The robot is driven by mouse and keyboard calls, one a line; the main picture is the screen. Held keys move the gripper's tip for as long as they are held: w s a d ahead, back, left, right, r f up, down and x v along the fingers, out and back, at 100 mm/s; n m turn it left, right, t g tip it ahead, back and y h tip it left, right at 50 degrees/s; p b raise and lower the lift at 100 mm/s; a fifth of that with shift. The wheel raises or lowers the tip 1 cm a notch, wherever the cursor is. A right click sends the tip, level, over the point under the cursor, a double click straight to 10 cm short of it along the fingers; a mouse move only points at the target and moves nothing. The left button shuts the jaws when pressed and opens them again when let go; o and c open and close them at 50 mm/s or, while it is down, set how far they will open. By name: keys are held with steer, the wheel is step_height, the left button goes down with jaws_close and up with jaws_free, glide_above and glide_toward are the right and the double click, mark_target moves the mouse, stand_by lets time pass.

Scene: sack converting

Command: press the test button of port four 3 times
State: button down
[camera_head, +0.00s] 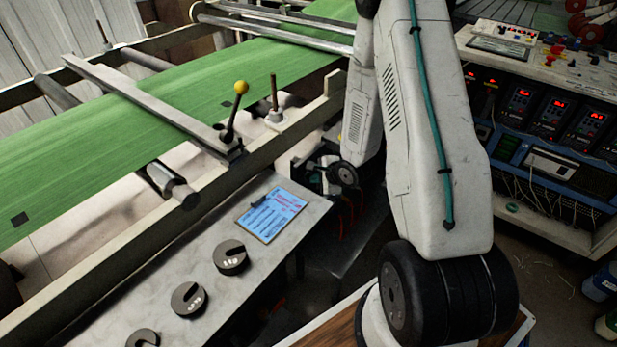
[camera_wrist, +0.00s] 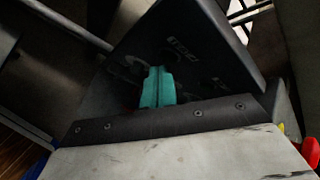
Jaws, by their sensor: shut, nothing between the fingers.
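In the wrist view, the teal fingertips of my gripper (camera_wrist: 155,87) are together, with nothing seen between them. They are in front of a dark panel (camera_wrist: 205,45) with a small pale label and dim details that I cannot read. I cannot tell whether the fingertips touch it. I cannot pick out port four or its test button in either view.
A green web (camera_head: 110,140) runs over a roller frame at left. At right is a rack with red-lit displays (camera_head: 557,110). Red and yellow bits edge the wrist view.

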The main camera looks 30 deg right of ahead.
steer(key=shift+w+a, duration=0.15)
steer(key=shift+w, duration=0.2)
stand_by(0.5)
stand_by(0.3)
steer(key=shift+s+d, duration=0.25)
steer(key=shift+s, duration=0.5)
steer(key=s, duration=0.1)
steer(key=s+d, duration=0.1)
steer(key=s, duration=0.2)
steer(key=shift+s+d, duration=0.35)
stand_by(2.3)
